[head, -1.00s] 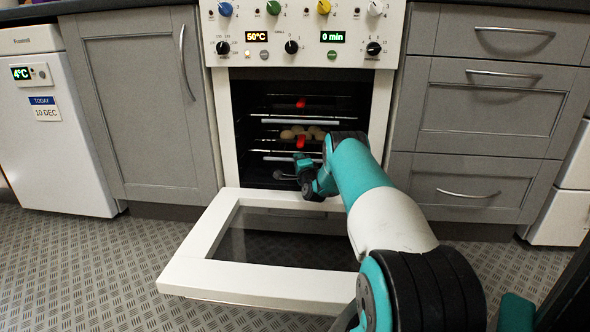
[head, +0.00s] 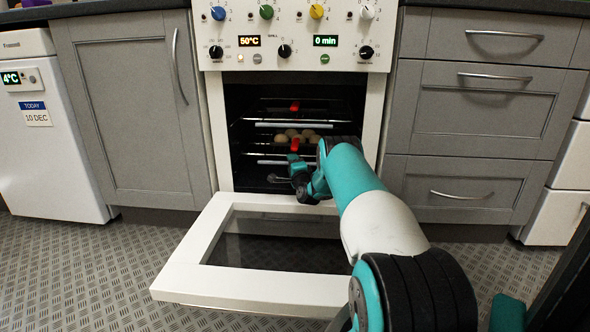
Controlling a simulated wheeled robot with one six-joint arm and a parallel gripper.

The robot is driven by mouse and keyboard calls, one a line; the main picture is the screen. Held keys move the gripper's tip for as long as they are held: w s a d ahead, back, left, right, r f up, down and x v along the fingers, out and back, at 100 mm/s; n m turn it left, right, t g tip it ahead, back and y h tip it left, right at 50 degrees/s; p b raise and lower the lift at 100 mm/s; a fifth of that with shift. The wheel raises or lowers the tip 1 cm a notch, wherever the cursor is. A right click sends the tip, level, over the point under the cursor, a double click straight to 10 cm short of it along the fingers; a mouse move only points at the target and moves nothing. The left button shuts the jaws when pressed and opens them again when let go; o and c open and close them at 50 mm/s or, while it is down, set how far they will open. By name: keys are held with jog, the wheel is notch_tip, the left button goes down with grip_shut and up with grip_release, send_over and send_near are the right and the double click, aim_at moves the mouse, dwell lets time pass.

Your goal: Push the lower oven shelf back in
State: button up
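The oven (head: 211,110) stands open in the middle of the head view, its white-framed door (head: 180,282) folded down flat towards me. Inside, the upper shelf (head: 268,127) shows a pale front bar, with a red piece above it. The lower shelf (head: 268,162) shows a second pale front bar. Its right part is hidden behind my arm. A dark tray of round, pale buns sits between the two bars, with a red piece at its front. My gripper (head: 283,171) is at the oven opening, just below the lower bar. Contact and finger opening cannot be told.
The lowered door lies beneath my arm. Grey drawers (head: 473,110) stand to the right and a grey cupboard (head: 135,110) to the left. A white fridge (head: 45,150) is at the far left. The patterned floor (head: 90,265) is clear left of the door.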

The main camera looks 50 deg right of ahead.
jog(key=p+v, duration=0.5)
jog(key=v, duration=0.6)
jog(key=shift+s+a+f, duration=0.1)
jog(key=shift+s, duration=0.15)
